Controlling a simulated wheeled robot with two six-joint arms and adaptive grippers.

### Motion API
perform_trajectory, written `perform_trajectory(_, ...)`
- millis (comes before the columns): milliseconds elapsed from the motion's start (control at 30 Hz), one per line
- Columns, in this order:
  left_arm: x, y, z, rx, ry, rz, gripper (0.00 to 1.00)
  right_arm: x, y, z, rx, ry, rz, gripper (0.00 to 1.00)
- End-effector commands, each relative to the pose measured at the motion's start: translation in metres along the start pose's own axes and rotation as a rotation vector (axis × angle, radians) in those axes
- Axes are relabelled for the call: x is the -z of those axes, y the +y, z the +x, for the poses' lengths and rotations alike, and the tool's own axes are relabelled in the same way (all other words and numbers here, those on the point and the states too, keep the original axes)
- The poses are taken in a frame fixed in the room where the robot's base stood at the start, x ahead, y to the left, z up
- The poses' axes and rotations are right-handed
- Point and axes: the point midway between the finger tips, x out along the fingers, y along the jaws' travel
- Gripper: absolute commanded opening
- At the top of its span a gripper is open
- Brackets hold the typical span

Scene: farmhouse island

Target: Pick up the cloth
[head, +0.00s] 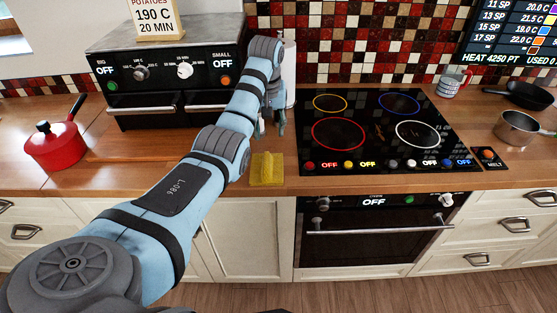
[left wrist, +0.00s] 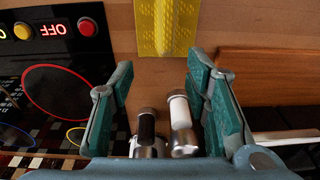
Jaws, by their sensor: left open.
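The yellow cloth (head: 267,169) lies on the wooden counter near its front edge, left of the hob. In the left wrist view the cloth (left wrist: 167,24) is at the top, beyond my fingertips, and is cut off by the frame edge. My left gripper (head: 272,130) is over the counter, farther back than the cloth, with its fingers pointing down. In the left wrist view my left gripper (left wrist: 160,68) is open, with its two fingers wide apart and no cloth between them. My right gripper is in neither view.
Two small shakers, one dark (left wrist: 146,128) and one white (left wrist: 180,112), show between my fingers. The black hob (head: 380,130) is right of the cloth. A small oven (head: 165,85) stands behind left, a red pot (head: 55,148) farther left.

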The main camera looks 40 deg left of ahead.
Motion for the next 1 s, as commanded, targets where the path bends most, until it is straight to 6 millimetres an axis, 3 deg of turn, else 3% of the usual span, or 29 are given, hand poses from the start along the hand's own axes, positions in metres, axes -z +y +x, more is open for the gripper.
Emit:
perform_trajectory(200, -0.004, 0.007, 0.056, -0.005, 0.002, 0.019, 0.43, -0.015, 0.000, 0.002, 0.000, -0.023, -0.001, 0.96)
perform_trajectory(433, -0.001, 0.011, 0.094, 0.000, -0.004, 0.016, 0.43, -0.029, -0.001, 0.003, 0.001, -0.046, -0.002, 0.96)
perform_trajectory(600, -0.002, 0.008, 0.128, 0.001, -0.004, 0.015, 0.43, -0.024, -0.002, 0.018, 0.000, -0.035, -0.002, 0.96)
perform_trajectory(833, -0.002, 0.007, 0.128, 0.002, -0.004, 0.014, 0.42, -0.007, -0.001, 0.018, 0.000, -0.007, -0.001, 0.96)
perform_trajectory(1000, -0.002, 0.007, 0.128, 0.002, -0.004, 0.014, 0.15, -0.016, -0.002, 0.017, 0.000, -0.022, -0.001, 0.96)
